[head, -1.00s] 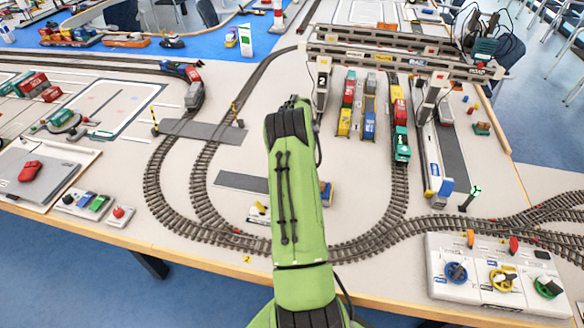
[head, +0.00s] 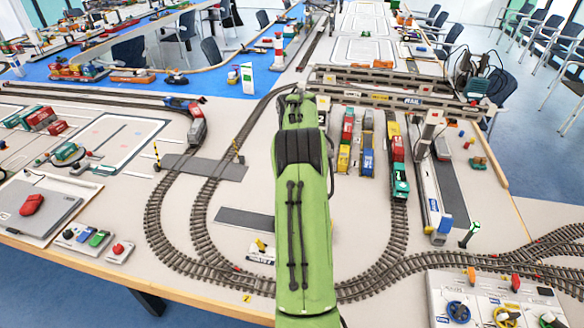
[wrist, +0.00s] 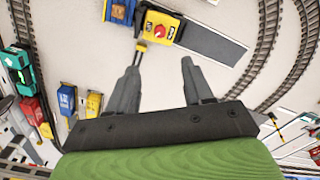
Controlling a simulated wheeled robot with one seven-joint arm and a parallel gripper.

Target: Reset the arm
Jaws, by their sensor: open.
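My green arm stretches up the middle of the head view, over the model railway table (head: 120,262), and hides part of the track loop. My gripper (wrist: 158,78) shows in the wrist view with its two grey fingers apart. Nothing is between the fingers. The gripper's fingers are hidden in the head view.
The gantry crane beams (head: 400,90) span the tracks behind my arm. A train with a green engine (head: 400,182) stands right of the arm. A control box with knobs (head: 495,300) is at front right. A grey laptop-like panel (head: 35,208) is at left.

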